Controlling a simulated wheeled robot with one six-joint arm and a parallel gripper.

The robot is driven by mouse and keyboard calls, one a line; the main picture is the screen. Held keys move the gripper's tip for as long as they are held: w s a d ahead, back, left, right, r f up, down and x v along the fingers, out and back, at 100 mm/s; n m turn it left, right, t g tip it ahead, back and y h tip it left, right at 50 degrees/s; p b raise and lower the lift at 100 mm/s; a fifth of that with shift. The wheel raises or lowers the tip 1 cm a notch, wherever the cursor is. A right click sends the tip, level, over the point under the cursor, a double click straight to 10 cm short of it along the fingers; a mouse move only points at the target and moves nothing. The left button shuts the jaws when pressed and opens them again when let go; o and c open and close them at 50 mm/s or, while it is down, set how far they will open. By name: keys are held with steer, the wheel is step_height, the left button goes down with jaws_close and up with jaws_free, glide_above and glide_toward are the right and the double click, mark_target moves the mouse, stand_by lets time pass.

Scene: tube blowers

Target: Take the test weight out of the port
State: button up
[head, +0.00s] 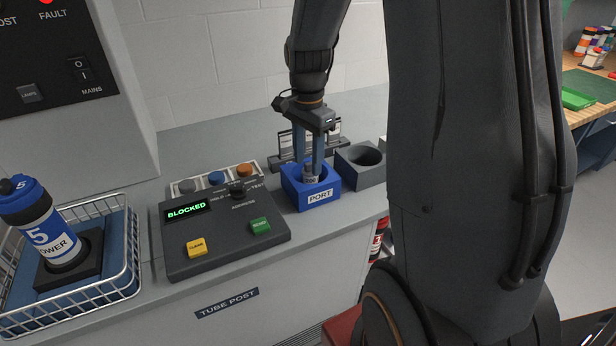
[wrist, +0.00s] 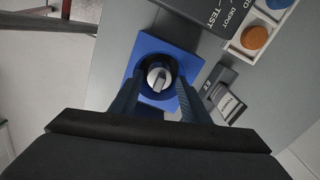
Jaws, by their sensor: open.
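The port is a blue block (head: 319,198) with a white PORT label, on the grey counter right of the control panel. It also shows in the wrist view (wrist: 145,46). The test weight (wrist: 157,78) is a silver-grey piece with a raised grip bar, sitting inside the round dark hole of the port. In the head view only its top (head: 309,178) shows between the fingers. My gripper (head: 311,172) points down over the port. Its two blue-grey fingers are open, one on each side of the weight. I cannot tell whether they touch it.
A control panel (head: 214,250) reading BLOCKED stands left of the port. A grey block with a round hole (head: 352,176) stands close on the right, and a dark card holder (head: 283,161) behind. A wire basket (head: 134,264) holds a blue canister (head: 44,229) at far left.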

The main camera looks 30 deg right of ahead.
mark_target(310, 170)
steer(key=f, duration=0.1)
steer(key=f+p, duration=0.1)
steer(key=f, duration=0.2)
steer(key=shift+d, duration=0.35)
steer(key=shift+w+f+p, duration=0.1)
steer(key=shift+f+p, duration=0.2)
steer(key=shift+f, duration=0.25)
steer(key=shift+c, duration=0.4)
